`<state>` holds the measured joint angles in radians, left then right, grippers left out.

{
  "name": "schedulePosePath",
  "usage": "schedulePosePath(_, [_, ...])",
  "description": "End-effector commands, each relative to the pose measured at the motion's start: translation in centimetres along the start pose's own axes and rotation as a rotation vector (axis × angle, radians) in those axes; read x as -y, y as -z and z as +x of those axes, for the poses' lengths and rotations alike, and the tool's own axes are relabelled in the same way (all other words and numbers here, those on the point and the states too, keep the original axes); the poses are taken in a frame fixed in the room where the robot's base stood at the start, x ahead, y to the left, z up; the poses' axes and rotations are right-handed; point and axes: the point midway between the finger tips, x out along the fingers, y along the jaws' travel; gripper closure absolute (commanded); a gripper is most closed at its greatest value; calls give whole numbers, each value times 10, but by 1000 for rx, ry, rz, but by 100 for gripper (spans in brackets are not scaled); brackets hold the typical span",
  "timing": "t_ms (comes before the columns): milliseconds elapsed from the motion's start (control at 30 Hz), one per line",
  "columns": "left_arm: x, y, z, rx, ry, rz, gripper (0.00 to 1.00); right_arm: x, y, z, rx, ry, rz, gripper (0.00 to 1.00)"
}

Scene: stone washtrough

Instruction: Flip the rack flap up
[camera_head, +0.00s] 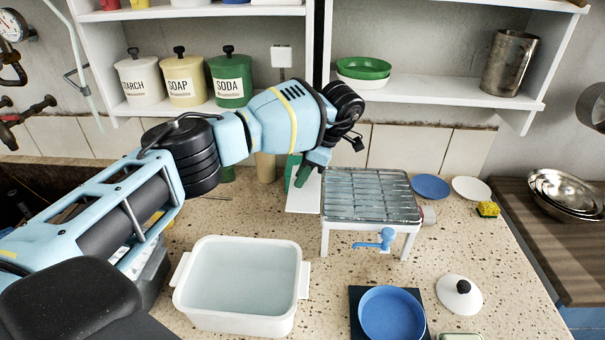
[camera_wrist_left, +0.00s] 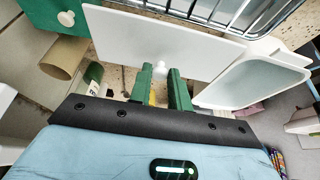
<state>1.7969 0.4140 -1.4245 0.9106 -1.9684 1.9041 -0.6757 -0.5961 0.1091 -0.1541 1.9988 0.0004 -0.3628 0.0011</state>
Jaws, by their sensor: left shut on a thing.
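The metal wire rack (camera_head: 370,195) stands on white legs on the speckled counter. Its flap, a plain white panel (camera_head: 303,200), shows at the rack's left side, partly covered by my gripper; its exact angle is hard to tell. In the left wrist view the flap (camera_wrist_left: 190,45) spans the upper middle, with a small white knob (camera_wrist_left: 160,66) at its edge. My left gripper (camera_head: 302,178) reaches down at the flap. Its green fingers (camera_wrist_left: 161,82) are shut on the knob, one on each side. My right gripper is not in view.
A white tub (camera_head: 245,280) of water stands in front left of the rack. A blue tap handle (camera_head: 380,239) sticks out at the rack's front. A blue bowl (camera_head: 391,314) and a white lid (camera_head: 459,295) lie nearer. Canisters (camera_head: 183,80) stand on the shelf behind my arm.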

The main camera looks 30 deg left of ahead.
Motion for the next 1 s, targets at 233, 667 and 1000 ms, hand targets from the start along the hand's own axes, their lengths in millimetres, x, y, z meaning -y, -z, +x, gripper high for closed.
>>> schedulePosePath(233, [0,1,0,-4,-1,-1,74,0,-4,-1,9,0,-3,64])
schedulePosePath(667, [0,0,-1,-1,0,0,59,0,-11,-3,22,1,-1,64])
schedulePosePath(1000, [0,-1,-46,-1,-2,1,59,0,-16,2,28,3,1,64])
